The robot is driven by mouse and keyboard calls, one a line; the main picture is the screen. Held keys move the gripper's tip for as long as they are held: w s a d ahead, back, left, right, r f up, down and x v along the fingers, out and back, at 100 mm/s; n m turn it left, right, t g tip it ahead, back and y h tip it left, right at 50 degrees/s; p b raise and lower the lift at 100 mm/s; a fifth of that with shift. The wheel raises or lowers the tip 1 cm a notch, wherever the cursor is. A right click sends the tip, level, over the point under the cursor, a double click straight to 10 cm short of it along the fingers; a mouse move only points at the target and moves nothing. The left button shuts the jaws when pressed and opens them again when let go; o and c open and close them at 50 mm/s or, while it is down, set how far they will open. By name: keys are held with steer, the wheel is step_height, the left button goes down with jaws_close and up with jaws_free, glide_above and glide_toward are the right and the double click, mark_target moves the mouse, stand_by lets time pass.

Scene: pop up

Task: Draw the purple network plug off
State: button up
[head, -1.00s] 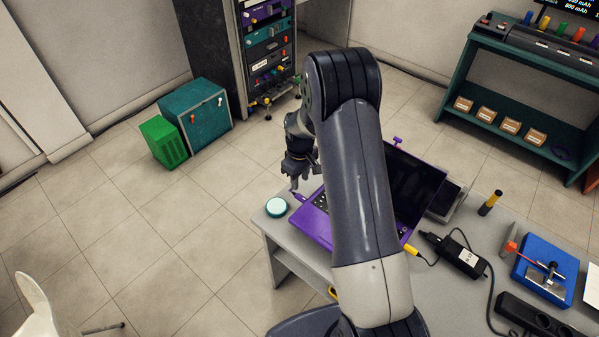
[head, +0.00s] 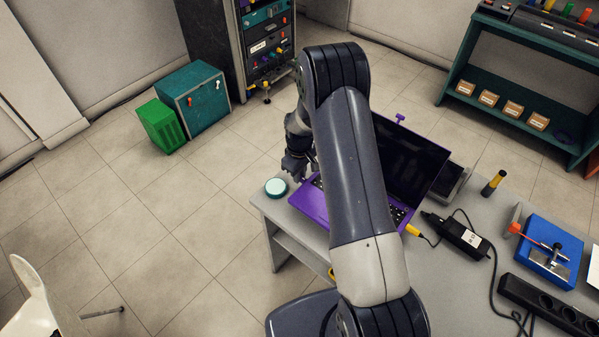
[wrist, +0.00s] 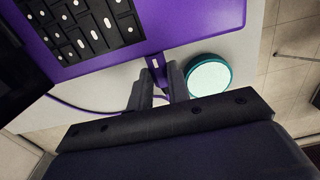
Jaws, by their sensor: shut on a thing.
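The purple network plug (wrist: 156,72) sits at the near edge of the purple laptop (wrist: 190,22), with its purple cable (wrist: 85,106) curving away to the left in the wrist view. My gripper (wrist: 158,78) has one finger on each side of the plug and is shut on it. The plug's front end meets the laptop's edge; I cannot tell how deep it is in the port. In the head view my gripper (head: 299,176) is at the left corner of the open laptop (head: 310,206), and hides the plug there.
A round teal-rimmed disc (wrist: 208,75) lies close beside the right finger, also in the head view (head: 276,187). A yellow plug (head: 412,230) leads to a black power adapter (head: 463,236). A blue fixture (head: 545,250) and a black power strip (head: 550,305) stand right.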

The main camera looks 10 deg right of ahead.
steer(key=shift+w+a, duration=0.2)
steer(key=shift+w, duration=0.1)
jaws_close()
steer(key=shift+w+a+f+b, duration=0.1)
steer(key=shift+w+a+b, duration=0.45)
steer(key=shift+w, duration=0.25)
steer(key=shift+w+a+f+b, duration=0.1)
steer(key=shift+w+a+b, duration=0.25)
steer(key=shift+w+a, duration=0.35)
steer(key=shift+w+a+r, duration=0.1)
steer(key=shift+w+r, duration=0.05)
steer(key=shift+w, duration=0.2)
steer(key=shift+r, duration=0.1)
